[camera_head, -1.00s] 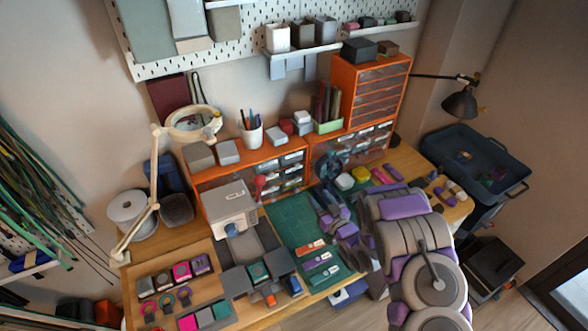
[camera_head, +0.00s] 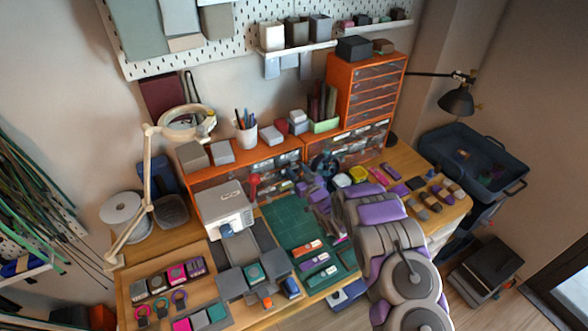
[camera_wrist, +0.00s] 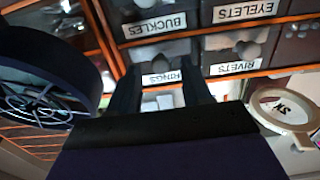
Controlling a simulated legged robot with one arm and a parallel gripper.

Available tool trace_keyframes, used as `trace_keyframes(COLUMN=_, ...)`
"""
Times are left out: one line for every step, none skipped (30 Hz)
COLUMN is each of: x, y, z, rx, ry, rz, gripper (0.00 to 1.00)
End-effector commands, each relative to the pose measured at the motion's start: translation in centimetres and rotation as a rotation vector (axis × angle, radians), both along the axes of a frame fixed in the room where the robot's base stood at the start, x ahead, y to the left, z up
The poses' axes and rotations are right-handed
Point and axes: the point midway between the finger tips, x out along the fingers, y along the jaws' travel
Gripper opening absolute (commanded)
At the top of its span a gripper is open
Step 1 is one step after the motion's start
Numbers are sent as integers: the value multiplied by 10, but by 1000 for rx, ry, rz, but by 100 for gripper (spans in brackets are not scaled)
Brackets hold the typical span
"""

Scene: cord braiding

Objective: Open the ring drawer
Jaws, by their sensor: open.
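The ring drawer (camera_wrist: 151,79), labelled RINGS, shows upside down in the wrist view, a small grey drawer front with a knob. It looks shut. My gripper (camera_wrist: 160,72) is open, with one dark finger on each side of the drawer's knob and label. The fingers partly cover the drawer front, and I cannot tell whether they touch it. In the head view, my gripper (camera_head: 308,187) is at the front of the low orange drawer cabinet (camera_head: 225,171), and my arm hides much of that area.
Drawers labelled BUCKLES (camera_wrist: 155,24), EYELETS (camera_wrist: 246,10) and RIVETS (camera_wrist: 234,66) surround it. A dark blue spoked wheel (camera_wrist: 45,97) is close on the left in the wrist view. A white box-shaped machine (camera_head: 224,208) stands left of the green mat (camera_head: 290,226).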

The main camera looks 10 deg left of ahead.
Motion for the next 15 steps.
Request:
trace_keyframes(x=5, y=3, z=0, rx=0, ry=-2, rz=1, gripper=49)
trace_keyframes(x=7, y=5, z=0, rx=1, ry=-4, rz=1, gripper=49)
trace_keyframes(x=10, y=8, z=1, rx=1, ry=-5, rz=2, gripper=49)
trace_keyframes(x=12, y=9, z=1, rx=1, ry=-5, rz=2, gripper=49)
trace_keyframes(x=13, y=11, z=0, rx=1, ry=-4, rz=2, gripper=49)
trace_keyframes(x=15, y=12, z=0, rx=0, ry=-2, rz=2, gripper=49)
trace_keyframes(x=16, y=13, z=-1, rx=-1, ry=-1, rz=1, gripper=49)
trace_keyframes(x=17, y=14, z=-1, rx=-1, ry=0, rz=1, gripper=49)
trace_keyframes(x=18, y=15, z=-1, rx=-2, ry=1, rz=1, gripper=49)
trace_keyframes(x=18, y=15, z=-1, rx=-2, ry=1, rz=1, gripper=49)
trace_keyframes(x=19, y=15, z=-1, rx=-2, ry=1, rz=1, gripper=49)
trace_keyframes(x=19, y=15, z=-1, rx=-2, ry=1, rz=1, gripper=49)
trace_keyframes(x=19, y=15, z=-1, rx=-2, ry=1, rz=0, gripper=49)
trace_keyframes(x=19, y=15, z=-1, rx=-2, ry=1, rz=0, gripper=49)
trace_keyframes(x=19, y=15, z=-1, rx=-2, ry=1, rz=1, gripper=49)
